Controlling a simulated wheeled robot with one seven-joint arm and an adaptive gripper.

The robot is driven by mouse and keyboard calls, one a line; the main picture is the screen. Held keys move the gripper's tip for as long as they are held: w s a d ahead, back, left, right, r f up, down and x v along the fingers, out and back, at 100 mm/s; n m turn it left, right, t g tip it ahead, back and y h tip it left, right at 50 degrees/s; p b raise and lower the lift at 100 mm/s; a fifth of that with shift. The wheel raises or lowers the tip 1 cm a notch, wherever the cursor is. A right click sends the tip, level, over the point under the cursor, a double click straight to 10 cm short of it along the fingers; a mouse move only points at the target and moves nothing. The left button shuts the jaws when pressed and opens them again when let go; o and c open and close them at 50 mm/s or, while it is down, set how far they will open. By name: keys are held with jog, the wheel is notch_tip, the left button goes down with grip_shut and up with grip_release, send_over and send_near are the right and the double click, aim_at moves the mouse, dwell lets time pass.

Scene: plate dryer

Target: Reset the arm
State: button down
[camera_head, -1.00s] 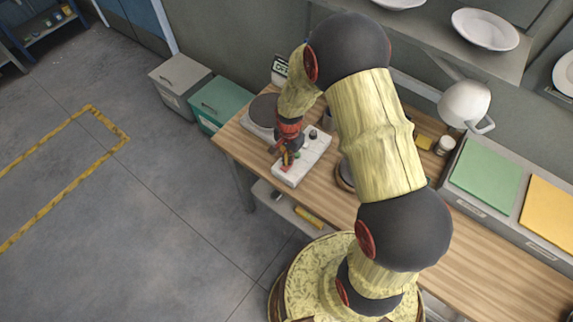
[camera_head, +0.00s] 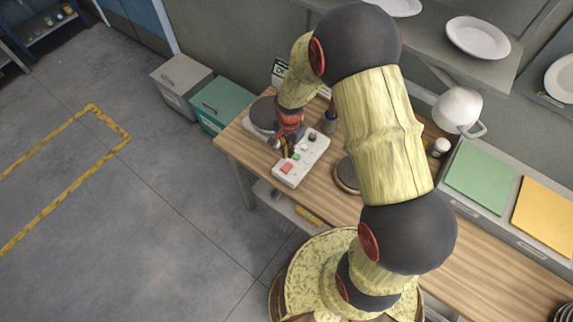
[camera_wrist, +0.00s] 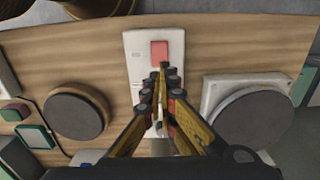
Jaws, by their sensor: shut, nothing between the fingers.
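My gripper (camera_wrist: 162,82) is shut and empty in the wrist view, its fingertips together. It is over a white control box (camera_wrist: 138,42) with a red button (camera_wrist: 159,52) just beyond the fingertips in that view. In the head view, my gripper (camera_head: 279,148) is above the far left part of the same white box (camera_head: 310,155). The red button (camera_head: 287,168) and a dark knob (camera_head: 312,136) on the box are uncovered there. Whether the fingers touch the box cannot be told.
The box lies on a wooden counter (camera_head: 240,140). A round dark plate on a white base (camera_wrist: 250,117) and another dark disc (camera_wrist: 76,111) flank it. Green (camera_head: 485,165) and yellow (camera_head: 545,212) boards and a white pot (camera_head: 457,108) are at right. Shelves with white plates (camera_head: 477,37) hang above.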

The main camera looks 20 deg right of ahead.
jog(key=shift+r, duration=0.1)
dwell(0.5)
jog(key=shift+s+n, duration=0.35)
jog(key=shift+n, duration=0.35)
jog(key=s+a+r+n+t+b, duration=0.1)
jog(key=s+r+n+t+b, duration=0.4)
jog(key=s+r+n+b, duration=0.5)
jog(key=s+r+b, duration=0.7)
jog(key=s+r, duration=0.2)
jog(key=s, duration=0.1)
jog(key=shift+r+t, duration=0.3)
jog(key=shift+a, duration=0.1)
